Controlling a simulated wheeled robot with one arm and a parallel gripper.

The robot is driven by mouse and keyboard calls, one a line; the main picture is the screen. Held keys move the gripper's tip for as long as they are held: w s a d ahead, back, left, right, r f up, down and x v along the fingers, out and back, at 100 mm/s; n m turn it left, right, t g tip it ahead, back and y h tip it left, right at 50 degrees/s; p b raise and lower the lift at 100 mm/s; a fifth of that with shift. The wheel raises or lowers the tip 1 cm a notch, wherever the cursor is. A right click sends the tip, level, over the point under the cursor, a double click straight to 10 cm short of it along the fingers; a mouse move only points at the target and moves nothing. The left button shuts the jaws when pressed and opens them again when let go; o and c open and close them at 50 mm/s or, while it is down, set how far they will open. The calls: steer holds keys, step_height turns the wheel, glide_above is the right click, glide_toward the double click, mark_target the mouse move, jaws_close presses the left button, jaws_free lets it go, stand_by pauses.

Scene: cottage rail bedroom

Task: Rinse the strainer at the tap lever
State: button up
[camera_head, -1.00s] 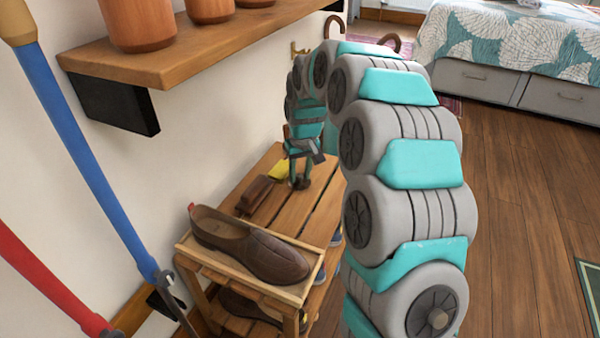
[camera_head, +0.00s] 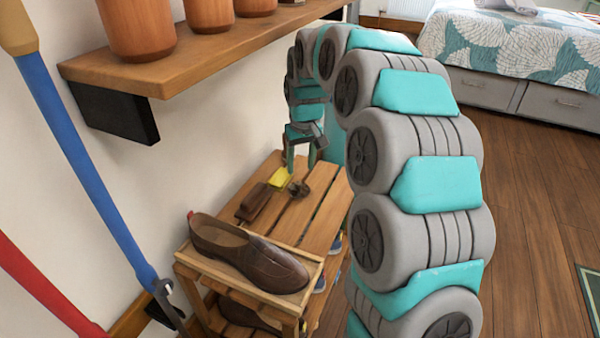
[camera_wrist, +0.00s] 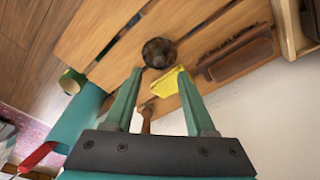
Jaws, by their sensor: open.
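No strainer or tap lever is recognisable in either view. My gripper (camera_head: 303,155) is open and empty above the far part of a slatted wooden rack (camera_head: 322,208). In the wrist view its fingers (camera_wrist: 160,72) point towards a small dark round object (camera_wrist: 159,52) on the slats, which lies just past the fingertips and also shows in the head view (camera_head: 299,189). A yellow piece (camera_wrist: 172,83) lies close to it, partly behind one finger. A small brown handle-like thing (camera_wrist: 147,115) shows between the fingers.
A brown brush-like block (camera_head: 254,200) lies beside the yellow piece. A brown shoe (camera_head: 248,255) sits at the rack's near end. A shelf with terracotta pots (camera_head: 205,57) overhangs at upper left. Blue (camera_head: 88,165) and red (camera_head: 45,292) handles stand at left. Open floor (camera_head: 535,215) lies right.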

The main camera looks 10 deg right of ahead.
steer(key=s+f+m+g, duration=0.1)
steer(key=s+g, duration=0.2)
steer(key=s, duration=4)
steer(key=shift+d+m+g, duration=0.3)
steer(key=shift+m, duration=0.1)
steer(key=shift+o, duration=0.2)
steer(key=shift+c, duration=0.2)
steer(key=shift+c, duration=0.4)
steer(key=shift+a, duration=0.15)
